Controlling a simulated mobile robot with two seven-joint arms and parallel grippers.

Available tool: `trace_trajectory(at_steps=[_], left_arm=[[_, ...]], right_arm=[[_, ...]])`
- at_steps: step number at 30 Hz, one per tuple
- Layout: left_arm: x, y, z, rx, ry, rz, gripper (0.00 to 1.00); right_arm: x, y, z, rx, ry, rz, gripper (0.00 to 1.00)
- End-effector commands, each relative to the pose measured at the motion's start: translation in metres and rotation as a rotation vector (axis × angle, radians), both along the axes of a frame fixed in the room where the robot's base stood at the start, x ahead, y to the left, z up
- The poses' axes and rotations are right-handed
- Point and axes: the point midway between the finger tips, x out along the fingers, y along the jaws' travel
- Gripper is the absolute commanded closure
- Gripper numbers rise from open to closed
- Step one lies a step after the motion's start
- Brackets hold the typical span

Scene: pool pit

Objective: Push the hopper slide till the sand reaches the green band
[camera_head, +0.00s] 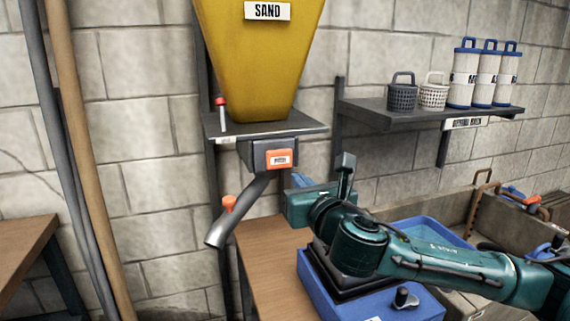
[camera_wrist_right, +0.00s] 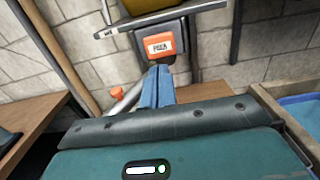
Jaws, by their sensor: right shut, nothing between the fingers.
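The yellow sand hopper (camera_head: 262,60) stands against the block wall, marked SAND. Under its shelf plate is the dark slide housing with an orange, white-labelled slide face (camera_head: 279,158); the face also shows in the right wrist view (camera_wrist_right: 160,46). A grey metal spout (camera_head: 238,212) slopes down to the left below it. My right gripper (camera_head: 299,180) is just below and right of the slide face. Its blue fingers (camera_wrist_right: 158,76) are together and empty, pointing toward the face; contact cannot be told. My left gripper is out of view. No sand or green band is visible.
A wooden bench (camera_head: 272,262) lies below the spout. A blue box (camera_head: 418,306) with a black knob and a blue tray (camera_head: 432,236) are near my right arm. A wall shelf (camera_head: 430,113) at right holds baskets and canisters. Pipes (camera_head: 70,150) stand at left.

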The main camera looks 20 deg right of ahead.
Motion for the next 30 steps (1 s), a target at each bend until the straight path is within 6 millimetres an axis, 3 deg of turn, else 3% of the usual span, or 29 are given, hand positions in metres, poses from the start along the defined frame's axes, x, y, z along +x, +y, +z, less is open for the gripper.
trace_trajectory(at_steps=[6, 13, 19, 30], left_arm=[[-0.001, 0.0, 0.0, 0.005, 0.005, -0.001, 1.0], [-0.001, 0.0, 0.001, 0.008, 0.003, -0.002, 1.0], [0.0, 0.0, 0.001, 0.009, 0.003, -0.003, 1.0], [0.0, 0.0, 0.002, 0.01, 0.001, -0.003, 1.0]], right_arm=[[0.047, 0.002, 0.001, 0.001, 0.0, 0.0, 1.0], [0.082, 0.003, 0.0, 0.0, 0.001, 0.0, 1.0], [0.095, 0.004, 0.0, 0.0, 0.001, 0.001, 1.0], [0.096, 0.004, 0.0, 0.0, 0.001, 0.001, 1.0]])
